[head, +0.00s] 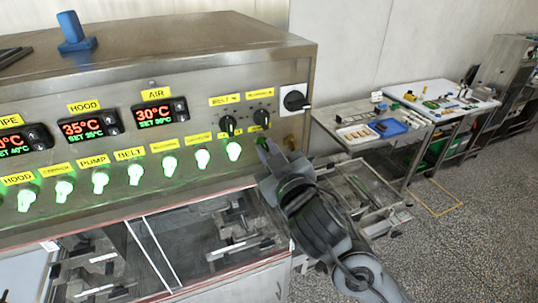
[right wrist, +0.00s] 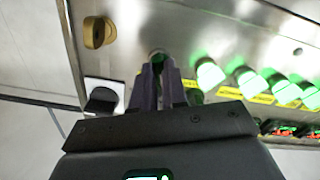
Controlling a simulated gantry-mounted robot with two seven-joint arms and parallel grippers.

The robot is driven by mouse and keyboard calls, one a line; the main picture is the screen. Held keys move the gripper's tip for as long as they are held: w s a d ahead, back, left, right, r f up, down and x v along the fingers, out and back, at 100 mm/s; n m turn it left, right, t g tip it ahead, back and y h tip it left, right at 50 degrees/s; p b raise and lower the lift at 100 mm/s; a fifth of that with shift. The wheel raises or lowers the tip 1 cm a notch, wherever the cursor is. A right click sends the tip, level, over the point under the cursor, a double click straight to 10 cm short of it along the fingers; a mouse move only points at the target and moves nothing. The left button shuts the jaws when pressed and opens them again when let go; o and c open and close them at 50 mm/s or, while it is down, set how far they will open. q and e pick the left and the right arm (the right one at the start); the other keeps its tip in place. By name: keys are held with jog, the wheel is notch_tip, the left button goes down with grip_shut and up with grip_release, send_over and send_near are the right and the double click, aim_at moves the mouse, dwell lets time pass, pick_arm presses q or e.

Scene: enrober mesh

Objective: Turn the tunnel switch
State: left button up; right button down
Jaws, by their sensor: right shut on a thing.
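The control panel (head: 120,135) carries a lower row of knob switches, several of them glowing green. My right gripper (head: 265,148) is at the right end of this row, just right of the last green knob (head: 234,150). In the right wrist view my gripper (right wrist: 159,62) is shut on a small switch at the panel face. Only a little of that switch (right wrist: 157,52) shows between the fingertips, and its label and turn are hidden. I cannot read whether it is the tunnel switch. My left gripper is not in view.
Two black dials (head: 228,125) and a black main switch on a white plate (head: 295,100) sit close above the gripper. A brass knob (right wrist: 98,32) is beside it. Glass-topped bays lie below the panel. A side table with a blue tray (head: 388,128) stands to the right.

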jog(key=shift+n, duration=0.6)
jog(key=c, duration=1.2)
grip_release()
jog(key=shift+o, duration=0.2)
jog(key=b+v, duration=0.1)
jog(key=v, duration=1)
jog(key=shift+b, duration=0.4)
